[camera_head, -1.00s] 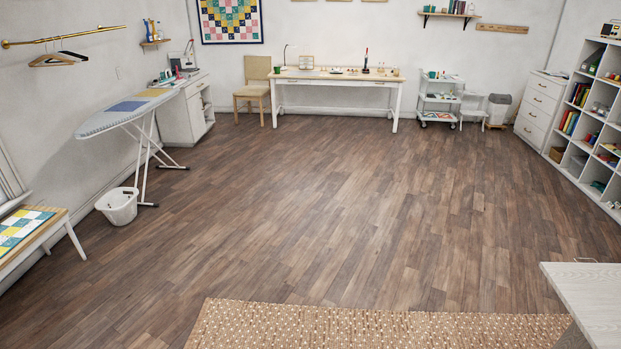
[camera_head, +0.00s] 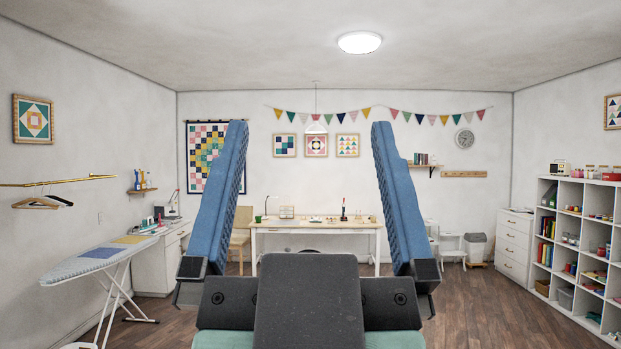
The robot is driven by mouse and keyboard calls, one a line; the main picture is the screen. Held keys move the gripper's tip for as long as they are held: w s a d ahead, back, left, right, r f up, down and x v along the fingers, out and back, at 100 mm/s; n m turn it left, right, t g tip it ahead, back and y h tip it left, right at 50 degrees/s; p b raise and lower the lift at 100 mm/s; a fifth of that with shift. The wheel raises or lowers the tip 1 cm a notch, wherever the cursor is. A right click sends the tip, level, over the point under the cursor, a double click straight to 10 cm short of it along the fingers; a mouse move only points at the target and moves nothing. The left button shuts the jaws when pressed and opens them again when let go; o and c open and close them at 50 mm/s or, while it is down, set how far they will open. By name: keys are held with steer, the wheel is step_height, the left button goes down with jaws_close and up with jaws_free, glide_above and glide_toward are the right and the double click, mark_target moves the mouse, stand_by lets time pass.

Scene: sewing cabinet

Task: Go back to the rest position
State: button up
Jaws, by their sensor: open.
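My gripper (camera_head: 310,130) stands upright in the middle of the view, close to the camera. Its two blue fingers point up and are spread wide apart. Nothing is between them. Its dark base covers part of the floor in front. The fingers hide parts of the quilt on the back wall and of the furniture behind.
A white worktable (camera_head: 315,226) with small items stands at the back wall. An ironing board (camera_head: 100,258) is at left, near a white cabinet (camera_head: 157,262). White shelving (camera_head: 583,250) and a drawer unit (camera_head: 513,246) line the right. Visible wooden floor (camera_head: 480,305) is clear.

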steer(key=shift+s+r, duration=0.25)
